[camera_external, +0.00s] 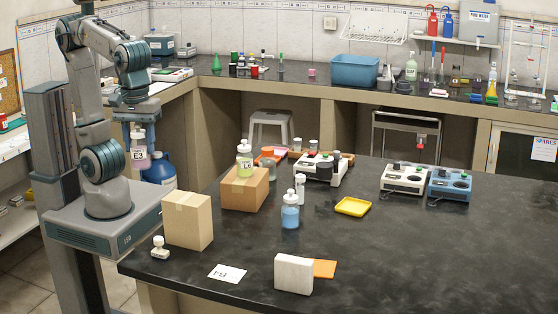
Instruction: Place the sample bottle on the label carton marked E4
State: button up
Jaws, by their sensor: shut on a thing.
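My gripper (139,134) is on the left, pointing down, and shut on a small bottle (139,158) with a pinkish body and a white label that seems to read E3. The bottle hangs upright in the air, left of the bench top. A brown carton (187,221) stands at the bench's left end, and another brown carton (256,196) stands behind it to the right. A white-capped bottle (244,161) with a label like L6 stands on the rear carton. A white card (227,273) with inverted print, possibly E4, lies near the front edge. I see no clear E4 on either carton.
A blue-liquid bottle (290,214), a yellow tray (352,207), a white block (293,273) and a stamp-like object (160,247) are on the dark bench (430,250). Instruments (404,178) stand at the back. The right front of the bench is clear.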

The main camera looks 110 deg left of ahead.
jog(key=shift+w+a+f+p, duration=0.25)
jog(key=shift+w+a+f, duration=1)
jog(key=shift+f, duration=0.5)
jog(key=shift+w+a+f+p, duration=0.3)
jog(key=shift+w+a+f, duration=0.75)
jog(key=shift+a+f, duration=0.55)
jog(key=shift+w+a+f+p, duration=0.25)
jog(key=shift+w+a+f, duration=0.95)
jog(key=shift+f, duration=0.65)
jog(key=shift+f, duration=0.1)
jog(key=o, duration=0.7)
jog(key=shift+f, duration=0.1)
jog(key=o, duration=0.4)
